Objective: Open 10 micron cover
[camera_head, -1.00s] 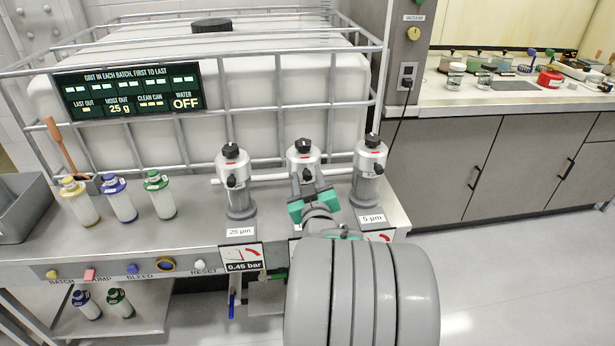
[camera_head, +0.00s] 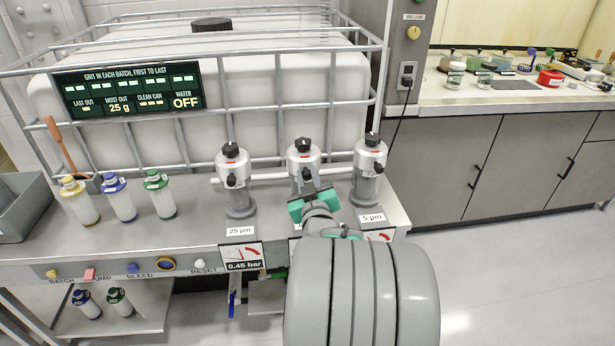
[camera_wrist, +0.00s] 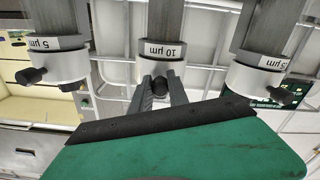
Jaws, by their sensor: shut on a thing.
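The 10 micron cover (camera_head: 303,158) is the white cap with a black top knob on the middle of three filter housings. Its label "10 µm" shows upside down in the wrist view (camera_wrist: 163,50). A black knob (camera_wrist: 160,85) sticks out of its front. My gripper (camera_wrist: 160,92) has its two grey fingers on either side of this knob and is shut on it. In the head view my gripper (camera_head: 306,192) is in front of the middle housing, and my arm hides that housing's lower part. The cover sits on its housing.
The 25 µm housing (camera_head: 236,185) stands left and the 5 µm housing (camera_head: 369,170) close on the right. A caged white tank (camera_head: 285,80) is behind. Several colour-capped bottles (camera_head: 120,200) stand at the bench's left. A gauge (camera_head: 241,257) reads 0.45 bar.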

